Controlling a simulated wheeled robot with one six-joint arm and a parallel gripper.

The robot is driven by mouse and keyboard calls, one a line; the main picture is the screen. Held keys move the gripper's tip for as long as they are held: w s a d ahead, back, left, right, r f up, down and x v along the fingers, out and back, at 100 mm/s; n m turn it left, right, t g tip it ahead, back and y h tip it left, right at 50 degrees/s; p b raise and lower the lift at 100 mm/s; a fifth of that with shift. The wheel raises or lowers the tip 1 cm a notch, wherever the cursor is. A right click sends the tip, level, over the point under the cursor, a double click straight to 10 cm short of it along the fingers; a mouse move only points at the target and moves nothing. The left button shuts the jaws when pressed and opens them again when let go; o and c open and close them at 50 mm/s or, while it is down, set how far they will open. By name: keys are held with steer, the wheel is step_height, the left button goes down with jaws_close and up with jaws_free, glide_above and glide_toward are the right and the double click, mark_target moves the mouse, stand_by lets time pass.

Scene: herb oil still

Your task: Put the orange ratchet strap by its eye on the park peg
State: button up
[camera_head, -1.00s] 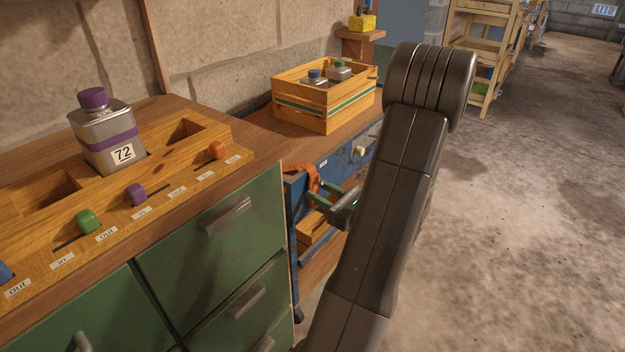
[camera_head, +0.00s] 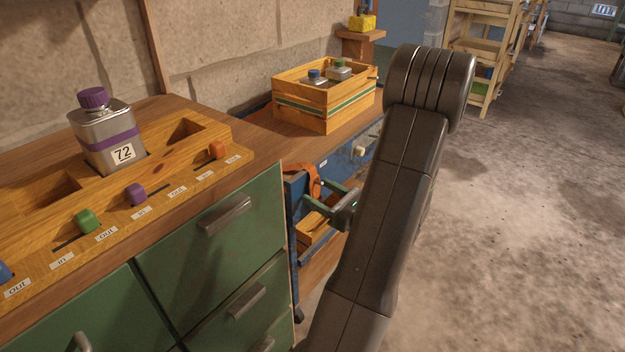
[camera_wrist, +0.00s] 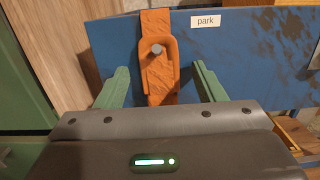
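The orange ratchet strap (camera_wrist: 160,75) hangs against a blue panel (camera_wrist: 225,50) beside a white label reading "park" (camera_wrist: 205,21). The grey round end of the park peg (camera_wrist: 156,49) shows inside the strap's eye, so the eye appears to be around the peg. My gripper (camera_wrist: 160,84) is open, with one green finger on each side of the strap and visible gaps between. The strap's lower end is hidden behind my gripper's body. In the head view the strap (camera_head: 314,180) is small and partly covered by my gripper (camera_head: 328,193).
A blue cart (camera_head: 335,165) carries a wooden crate (camera_head: 310,105) with bottles. At left, a green cabinet (camera_head: 190,260) bears a wooden rack (camera_head: 185,165) with a bottle labelled 72 (camera_head: 105,130) and coloured sliders. Open floor (camera_head: 530,220) lies to the right.

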steer(key=p+v, duration=0.3)
steer(key=v, duration=1)
steer(key=shift+s+d, duration=0.2)
steer(key=shift+d, duration=0.15)
steer(key=shift+a, duration=0.1)
steer(key=b+x, duration=0.3)
steer(key=x, duration=1)
steer(key=shift+w+a, duration=0.2)
steer(key=shift+a, duration=0.05)
steer(key=shift+r, duration=0.2)
